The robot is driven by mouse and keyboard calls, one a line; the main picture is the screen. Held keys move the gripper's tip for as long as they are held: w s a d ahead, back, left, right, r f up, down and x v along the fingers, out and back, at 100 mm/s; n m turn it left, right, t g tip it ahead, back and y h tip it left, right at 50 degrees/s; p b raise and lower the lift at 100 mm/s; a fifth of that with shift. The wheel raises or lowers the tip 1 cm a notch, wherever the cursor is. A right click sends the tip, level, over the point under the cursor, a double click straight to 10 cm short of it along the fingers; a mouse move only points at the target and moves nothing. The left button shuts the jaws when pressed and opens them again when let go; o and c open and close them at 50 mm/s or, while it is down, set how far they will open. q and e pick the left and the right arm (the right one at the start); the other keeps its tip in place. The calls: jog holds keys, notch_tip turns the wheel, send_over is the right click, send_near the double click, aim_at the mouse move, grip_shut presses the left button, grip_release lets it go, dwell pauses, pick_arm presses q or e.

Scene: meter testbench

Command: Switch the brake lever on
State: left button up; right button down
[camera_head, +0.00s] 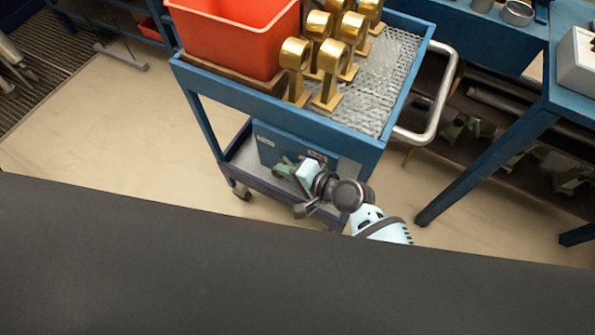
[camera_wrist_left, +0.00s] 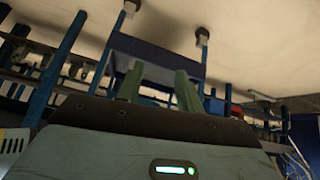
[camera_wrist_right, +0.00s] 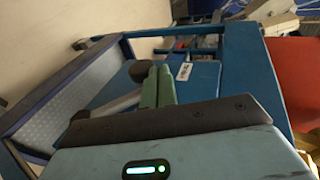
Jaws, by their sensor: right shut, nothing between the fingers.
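A blue box (camera_head: 272,146) stands on the lower shelf of the blue cart. It also shows in the right wrist view (camera_wrist_right: 203,82). A grey bar (camera_wrist_right: 118,104) and a dark rounded knob (camera_wrist_right: 140,70), which look like the brake lever, show just left of my right fingertips. I cannot tell whether they touch. In the head view the lever is not clear behind my gripper. My right gripper (camera_head: 284,170) is at the box's front, its green fingers (camera_wrist_right: 158,84) together and empty. My left gripper (camera_wrist_left: 160,82) has its fingers apart, with nothing between them; it is outside the head view.
The cart's top (camera_head: 375,95) holds a red bin (camera_head: 235,40) and several brass ring stands (camera_head: 328,60). A metal handle (camera_head: 440,105) sticks out on its right. A blue table (camera_head: 500,150) stands at right. A dark surface (camera_head: 250,275) fills the front.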

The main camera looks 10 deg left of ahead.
jog(key=shift+b+x, duration=0.4)
jog(key=shift+x, duration=0.65)
pick_arm(q)
jog(key=shift+w+a+f, duration=0.1)
jog(key=shift+a+f, duration=0.15)
jog(key=shift+f, duration=0.35)
pick_arm(e)
jog(key=shift+a+f, duration=0.4)
pick_arm(q)
jog(key=shift+s, duration=0.2)
